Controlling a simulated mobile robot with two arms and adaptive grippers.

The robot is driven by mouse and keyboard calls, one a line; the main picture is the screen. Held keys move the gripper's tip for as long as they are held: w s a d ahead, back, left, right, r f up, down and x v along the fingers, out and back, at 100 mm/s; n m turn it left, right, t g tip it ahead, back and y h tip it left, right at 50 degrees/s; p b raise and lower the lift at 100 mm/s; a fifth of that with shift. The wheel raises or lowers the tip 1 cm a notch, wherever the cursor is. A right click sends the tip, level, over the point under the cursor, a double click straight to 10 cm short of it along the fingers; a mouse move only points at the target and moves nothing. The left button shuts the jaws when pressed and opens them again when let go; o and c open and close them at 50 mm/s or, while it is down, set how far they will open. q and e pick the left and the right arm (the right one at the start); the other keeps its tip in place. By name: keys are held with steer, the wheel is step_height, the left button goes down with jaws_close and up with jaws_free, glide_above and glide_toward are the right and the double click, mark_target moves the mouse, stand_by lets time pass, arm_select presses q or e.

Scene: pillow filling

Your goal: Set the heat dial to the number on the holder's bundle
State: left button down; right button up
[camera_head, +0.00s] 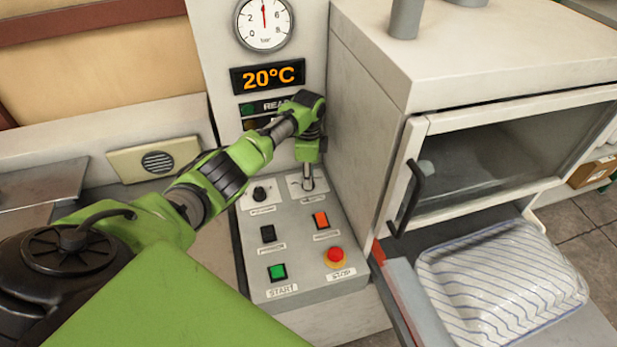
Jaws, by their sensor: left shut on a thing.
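My left gripper (308,170) points down at the upper right of the sloped control panel (300,262). It is shut on the knob of the upper right dial (293,182), whose knob it mostly hides. The dial's label and setting are too small to read. A second black dial knob (260,194) sits just left of it, free of the gripper. The orange display (268,76) above reads 20°C. No number on a bundle can be read in this view. My right gripper is not in view.
The panel also carries a black switch, a lit orange switch, a green START button (277,272) and a red STOP button (335,257). A white cabinet with a windowed door (490,160) stands close on the right. A striped pillow-like bundle (500,285) lies below it.

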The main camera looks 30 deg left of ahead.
arm_select(q)
steer(key=shift+m, duration=0.6)
steer(key=shift+r, duration=0.1)
steer(key=c, duration=1.8)
jaws_free()
step_height(320, 180, up, 12)
